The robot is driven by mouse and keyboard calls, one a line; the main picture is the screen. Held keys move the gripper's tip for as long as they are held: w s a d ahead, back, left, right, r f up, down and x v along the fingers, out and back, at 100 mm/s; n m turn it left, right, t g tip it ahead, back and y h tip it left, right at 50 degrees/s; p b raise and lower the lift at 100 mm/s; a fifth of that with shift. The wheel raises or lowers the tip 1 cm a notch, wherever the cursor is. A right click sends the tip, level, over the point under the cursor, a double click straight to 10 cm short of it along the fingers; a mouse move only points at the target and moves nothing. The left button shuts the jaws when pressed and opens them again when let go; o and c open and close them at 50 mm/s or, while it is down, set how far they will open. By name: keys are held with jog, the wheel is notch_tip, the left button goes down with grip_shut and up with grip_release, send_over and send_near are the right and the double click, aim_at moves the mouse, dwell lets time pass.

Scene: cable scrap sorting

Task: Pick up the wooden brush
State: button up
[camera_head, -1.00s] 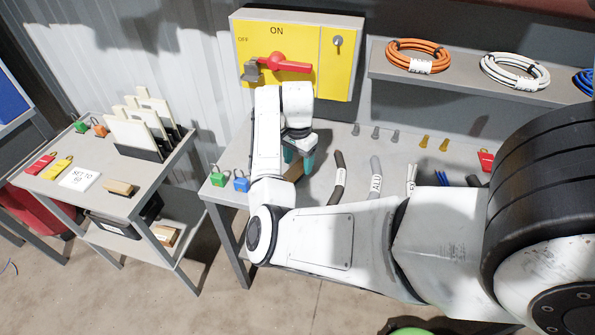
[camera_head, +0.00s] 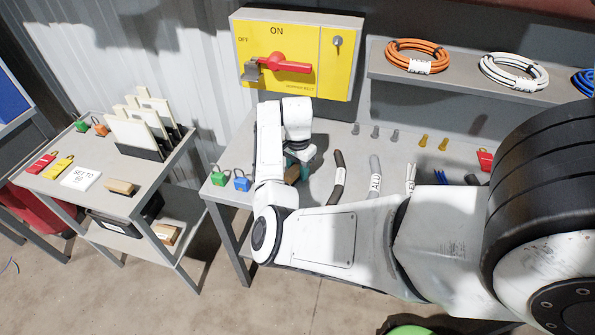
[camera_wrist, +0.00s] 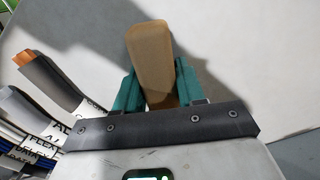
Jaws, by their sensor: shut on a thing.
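The wooden brush (camera_wrist: 150,55) shows in the wrist view as a plain brown block with rounded corners, between the two green fingers of my gripper (camera_wrist: 157,92). The fingers press on its sides and it points away from the wrist; its underside is hidden. In the head view my gripper (camera_head: 299,166) is low over the workbench (camera_head: 325,155), and only a small brown part of the brush (camera_head: 291,174) shows beside it. I cannot tell whether the brush touches the bench top.
Green (camera_head: 218,176) and blue (camera_head: 241,181) padlocks stand left of my gripper. Black (camera_head: 338,178) and grey (camera_head: 375,177) cable pieces lie to its right. The yellow switch box (camera_head: 310,55) is behind. A side cart (camera_head: 85,205) at left carries another wooden block (camera_head: 119,187).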

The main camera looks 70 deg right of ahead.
grip_shut()
jog(key=shift+r, duration=0.15)
jog(key=shift+r, duration=0.6)
jog(key=s+a+r+p, duration=0.2)
jog(key=s+a+r, duration=0.4)
jog(key=s+r, duration=0.5)
jog(key=shift+s+r, duration=0.25)
jog(key=shift+s, duration=0.65)
jog(key=shift+o, duration=1.1)
grip_release()
jog(key=c, duration=0.4)
